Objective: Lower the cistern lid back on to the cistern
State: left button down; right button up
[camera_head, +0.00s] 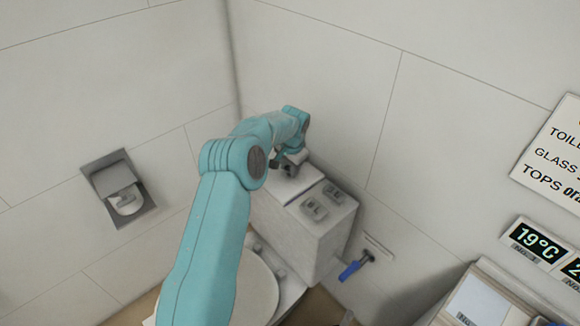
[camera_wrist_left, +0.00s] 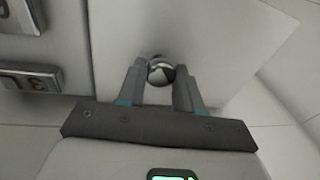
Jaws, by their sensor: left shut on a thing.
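The white cistern (camera_head: 300,245) stands against the wall in the corner, behind the toilet. The cistern lid (camera_head: 283,190) is a flat pale plate over the left part of its top; the lid also fills the middle of the left wrist view (camera_wrist_left: 215,45). A round shiny knob (camera_wrist_left: 160,70) sits on the lid. My left gripper (camera_head: 288,167) is at the lid, and in the left wrist view its two fingers (camera_wrist_left: 161,75) are closed around the knob. A dark line shows along the lid's right edge. I cannot tell whether the lid touches the cistern. My right gripper is out of view.
Two small raised plates (camera_head: 315,207) sit on the cistern top beside the lid. The toilet seat (camera_head: 258,290) is in front. A paper holder (camera_head: 120,190) is on the left wall. A blue-handled valve (camera_head: 352,270) is low at the right.

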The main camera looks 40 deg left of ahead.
pick_arm(q)
jog(key=shift+f+b, duration=0.25)
jog(key=shift+b, duration=0.05)
dwell(0.5)
jog(key=c, duration=0.7)
grip_release()
jog(key=shift+o, duration=0.2)
jog(key=shift+f, duration=0.15)
jog(key=shift+d+r, duration=0.1)
jog(key=shift+r, duration=0.35)
notch_tip(320, 180, up, 15)
jog(key=s+d, duration=0.1)
jog(key=d, duration=0.1)
jog(key=shift+s+d+r+b, duration=0.2)
jog(key=shift+s+b, duration=0.1)
jog(key=shift+b, duration=0.05)
jog(key=shift+s, duration=0.1)
